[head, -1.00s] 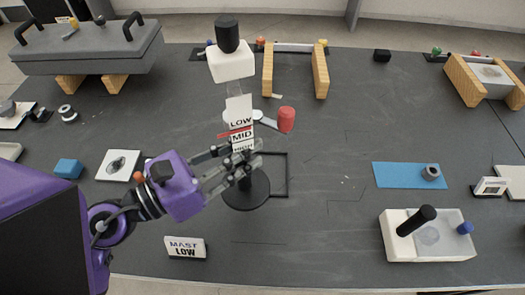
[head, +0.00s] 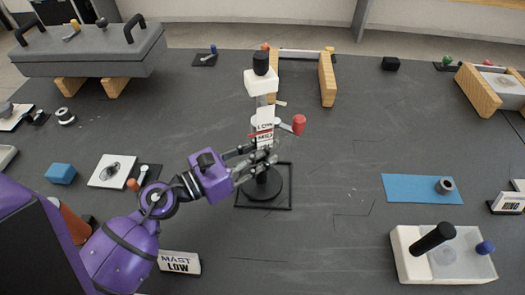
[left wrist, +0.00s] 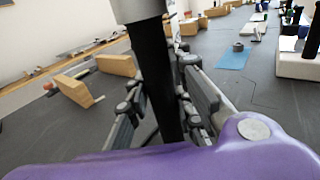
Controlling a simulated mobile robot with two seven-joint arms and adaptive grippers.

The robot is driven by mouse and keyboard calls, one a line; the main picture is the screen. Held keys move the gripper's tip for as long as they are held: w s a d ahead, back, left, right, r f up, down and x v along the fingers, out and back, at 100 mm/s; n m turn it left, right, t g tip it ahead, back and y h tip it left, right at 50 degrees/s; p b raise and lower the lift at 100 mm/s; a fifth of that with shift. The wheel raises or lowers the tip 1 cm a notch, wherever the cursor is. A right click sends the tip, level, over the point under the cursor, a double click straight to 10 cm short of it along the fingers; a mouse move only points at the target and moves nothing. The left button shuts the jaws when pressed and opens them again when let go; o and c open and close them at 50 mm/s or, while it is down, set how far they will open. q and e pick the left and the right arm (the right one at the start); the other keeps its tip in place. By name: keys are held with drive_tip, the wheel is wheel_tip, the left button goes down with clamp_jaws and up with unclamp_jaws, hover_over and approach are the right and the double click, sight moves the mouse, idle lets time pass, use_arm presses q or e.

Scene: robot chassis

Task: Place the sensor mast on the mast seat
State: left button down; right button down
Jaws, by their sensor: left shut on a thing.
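The sensor mast (head: 264,83) has a white head with a black cap, a pole with a LOW/MID label and a round black foot. My left gripper (head: 261,160) is shut on its pole, low down, below the label. The left wrist view shows the black pole (left wrist: 160,85) between the fingers. The mast stands nearly upright, with its foot inside the black square outline of the mast seat (head: 264,208). I cannot tell whether the foot touches the surface. The fingers hide part of the lower pole. My right gripper is not in view.
A MAST LOW card (head: 180,262) is in front on the left. A blue mat (head: 415,188) and a white block with a black post (head: 408,262) lie right. The dark surface between is mostly clear.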

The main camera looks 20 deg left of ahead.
use_arm(q)
drive_tip(key=shift+f, duration=0.25)
drive_tip(key=c, duration=1.5)
unclamp_jaws()
drive_tip(key=shift+f, duration=0.1)
drive_tip(key=shift+c, duration=0.2)
